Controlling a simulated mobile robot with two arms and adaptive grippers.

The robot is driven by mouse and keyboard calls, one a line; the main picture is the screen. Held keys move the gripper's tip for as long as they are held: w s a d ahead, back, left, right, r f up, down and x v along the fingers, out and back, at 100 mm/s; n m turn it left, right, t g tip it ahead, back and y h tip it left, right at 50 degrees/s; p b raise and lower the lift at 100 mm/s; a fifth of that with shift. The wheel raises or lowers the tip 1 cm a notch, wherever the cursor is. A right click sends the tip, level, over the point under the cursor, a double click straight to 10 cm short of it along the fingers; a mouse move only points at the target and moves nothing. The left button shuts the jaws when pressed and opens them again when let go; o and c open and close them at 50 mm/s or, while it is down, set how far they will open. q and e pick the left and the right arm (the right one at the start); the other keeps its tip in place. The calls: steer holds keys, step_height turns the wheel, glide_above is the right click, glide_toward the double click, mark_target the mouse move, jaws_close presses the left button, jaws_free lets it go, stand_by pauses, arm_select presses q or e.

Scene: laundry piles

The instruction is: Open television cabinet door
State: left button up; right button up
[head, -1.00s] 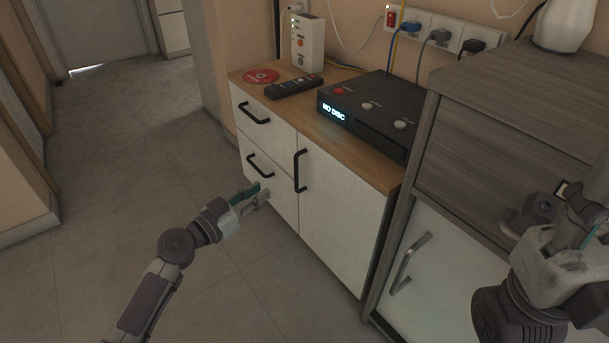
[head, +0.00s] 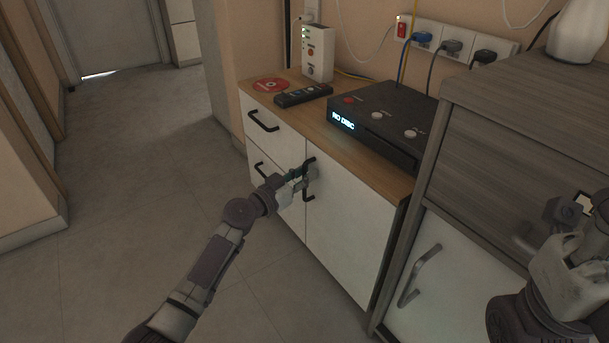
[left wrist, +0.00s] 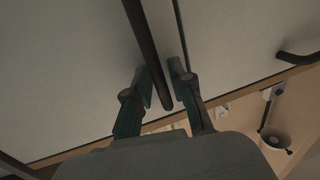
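The television cabinet's white door (head: 350,235) is shut, below the wooden top. Its black vertical handle (head: 308,196) is at the door's left edge, partly hidden by my left gripper (head: 308,177). In the left wrist view the dark handle bar (left wrist: 144,45) runs between the two fingers of my left gripper (left wrist: 161,82). The fingers stand apart, one on each side of the bar, with a gap visible on the right finger's side. My right gripper (head: 578,235) is at the right edge, in front of the grey wood unit; its finger opening is unclear.
Two white drawers with black handles (head: 263,121) are left of the door. A black disc player (head: 385,122), a remote (head: 303,95), a red disc (head: 271,85) and a white box (head: 317,53) are on top. A grey wood unit (head: 510,130) stands close on the right. The floor (head: 130,200) is clear at left.

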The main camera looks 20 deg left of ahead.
arm_select(q)
jaws_close()
stand_by(0.3)
